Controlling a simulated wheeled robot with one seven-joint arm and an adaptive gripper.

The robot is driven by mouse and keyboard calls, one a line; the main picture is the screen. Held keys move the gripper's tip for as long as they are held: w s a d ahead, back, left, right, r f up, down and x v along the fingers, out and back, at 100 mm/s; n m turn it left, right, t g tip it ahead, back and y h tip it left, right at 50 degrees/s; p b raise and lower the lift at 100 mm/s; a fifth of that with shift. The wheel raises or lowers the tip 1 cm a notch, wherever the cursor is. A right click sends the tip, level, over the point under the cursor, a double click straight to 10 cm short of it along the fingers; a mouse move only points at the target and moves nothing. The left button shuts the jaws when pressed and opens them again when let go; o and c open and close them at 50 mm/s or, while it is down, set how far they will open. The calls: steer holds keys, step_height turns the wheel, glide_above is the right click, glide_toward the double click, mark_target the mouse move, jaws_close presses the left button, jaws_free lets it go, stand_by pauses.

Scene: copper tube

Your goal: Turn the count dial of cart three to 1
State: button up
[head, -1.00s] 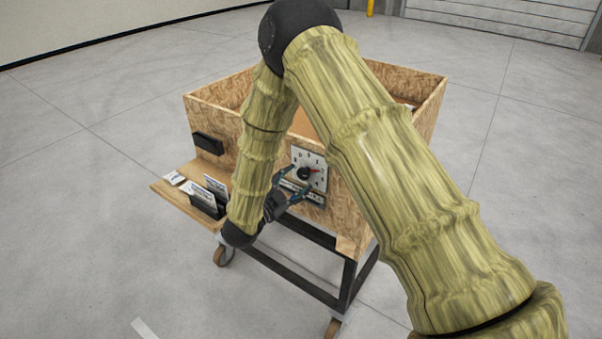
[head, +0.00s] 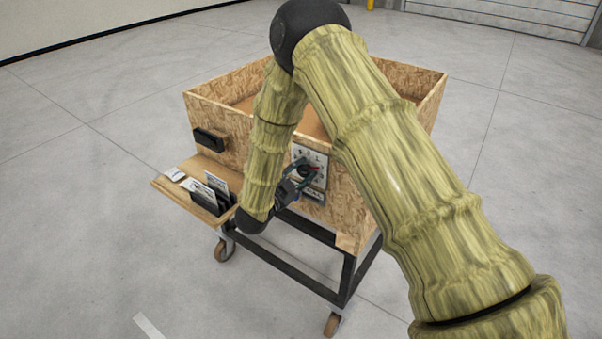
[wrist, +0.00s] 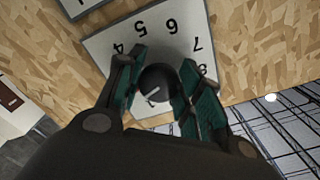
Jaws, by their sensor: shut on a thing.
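The count dial is a white number plate (head: 318,157) on the front of the wooden cart (head: 342,215), with a round black knob (wrist: 157,84) at its middle. A short white line marks the knob.
A wooden shelf (head: 172,194) juts from the cart's left side and bears cards (head: 217,184) in a dark holder. A black bracket (head: 208,140) sits on the panel above it. The cart stands on a black wheeled frame (head: 347,283). The floor around is clear.

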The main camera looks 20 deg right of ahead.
steer(key=shift+n, duration=0.3)
steer(key=n, duration=0.3)
steer(key=shift+s+f, duration=0.1)
steer(key=shift+n, duration=1.6)
steer(key=shift+d, duration=0.1)
steer(key=o, duration=1)
steer(key=shift+o, duration=0.2)
steer(key=v, duration=1.2)
